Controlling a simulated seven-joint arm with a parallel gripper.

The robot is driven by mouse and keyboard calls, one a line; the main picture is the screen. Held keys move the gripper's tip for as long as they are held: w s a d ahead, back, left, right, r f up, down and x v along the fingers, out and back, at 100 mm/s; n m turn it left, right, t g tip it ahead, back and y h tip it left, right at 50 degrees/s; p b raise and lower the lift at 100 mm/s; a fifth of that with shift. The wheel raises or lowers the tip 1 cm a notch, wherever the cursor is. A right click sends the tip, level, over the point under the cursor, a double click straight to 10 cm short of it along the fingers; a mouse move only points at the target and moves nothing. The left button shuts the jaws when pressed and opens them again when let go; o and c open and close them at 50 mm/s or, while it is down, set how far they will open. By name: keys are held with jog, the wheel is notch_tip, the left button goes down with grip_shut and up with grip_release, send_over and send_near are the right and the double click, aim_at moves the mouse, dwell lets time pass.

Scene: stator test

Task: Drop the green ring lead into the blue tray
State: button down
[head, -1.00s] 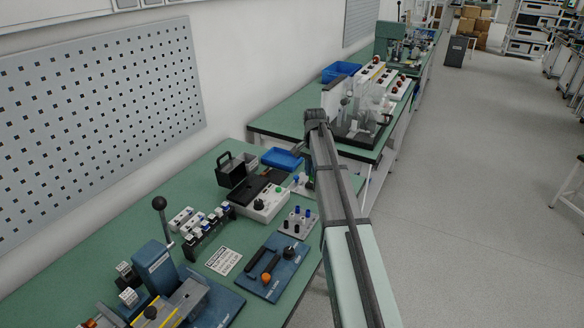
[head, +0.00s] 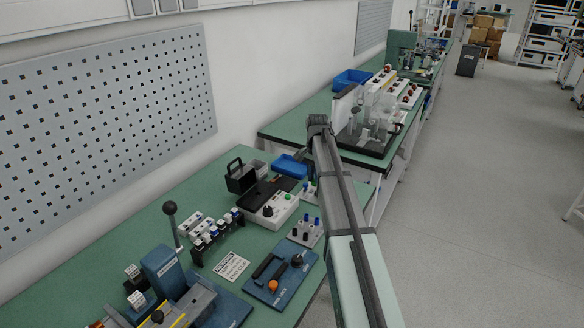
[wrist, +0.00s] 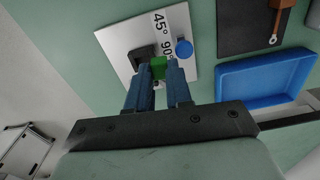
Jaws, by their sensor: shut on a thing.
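My gripper (wrist: 159,72) shows in the wrist view, its two blue fingers shut on a small green piece, the visible part of the green ring lead (wrist: 158,64). The green piece is over or against a white plate marked 45° and 90° (wrist: 118,42); I cannot tell if they touch. The ring end of the lead is not seen. The blue tray (wrist: 262,84) lies to the right of the fingers, empty where it shows. In the head view the tray (head: 290,166) is at the bench's far end, left of my arm, which hides the gripper.
A blue knob (wrist: 184,48) stands on the plate by the right finger. A dark mat (wrist: 246,28) with a brown ring-ended lead (wrist: 278,24) lies above the tray. In the head view, a grey control box (head: 272,211) and black holder (head: 240,176) stand near the tray.

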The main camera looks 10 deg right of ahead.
jog(key=w+a+r, duration=0.2)
jog(key=w+r, duration=0.1)
jog(key=w, duration=0.9)
jog(key=r, duration=0.1)
send_over(296, 168)
jog(key=shift+s+f, duration=0.1)
jog(key=shift+f, duration=2.65)
jog(key=c, duration=0.9)
grip_release()
jog(key=shift+c, duration=0.2)
jog(key=shift+r, duration=0.15)
notch_tip(296, 168, up, 14)
jog(key=shift+f, duration=0.2)
